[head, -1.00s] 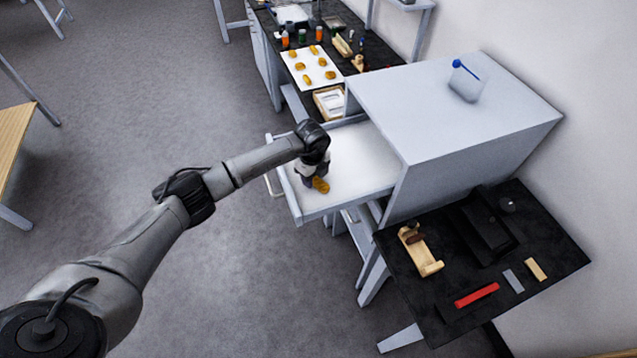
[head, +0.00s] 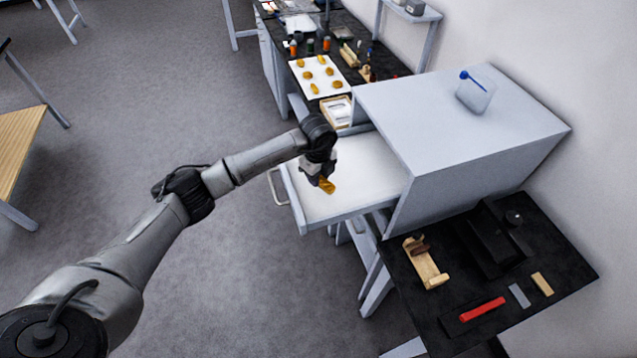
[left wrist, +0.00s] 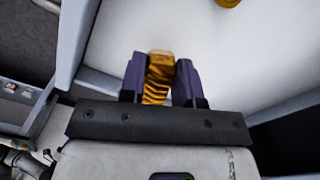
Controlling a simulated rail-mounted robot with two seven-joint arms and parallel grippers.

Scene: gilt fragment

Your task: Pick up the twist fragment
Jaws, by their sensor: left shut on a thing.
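The twist fragment (left wrist: 158,80) is a gold piece with spiral ridges. In the left wrist view it sits between the two purple fingers of my left gripper (left wrist: 160,82), which is shut on it. In the head view the gold fragment (head: 327,186) sticks out below my left gripper (head: 318,181), over the open white drawer (head: 350,205). I cannot tell how far it is above the drawer floor. My right gripper is not in view.
Another gold piece (left wrist: 228,2) shows at the top edge of the left wrist view. The grey cabinet (head: 470,120) stands right of the drawer. A white sheet (head: 330,68) with several gold pieces lies on the back bench. A black bench (head: 560,240) holds a wooden stand (head: 428,265).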

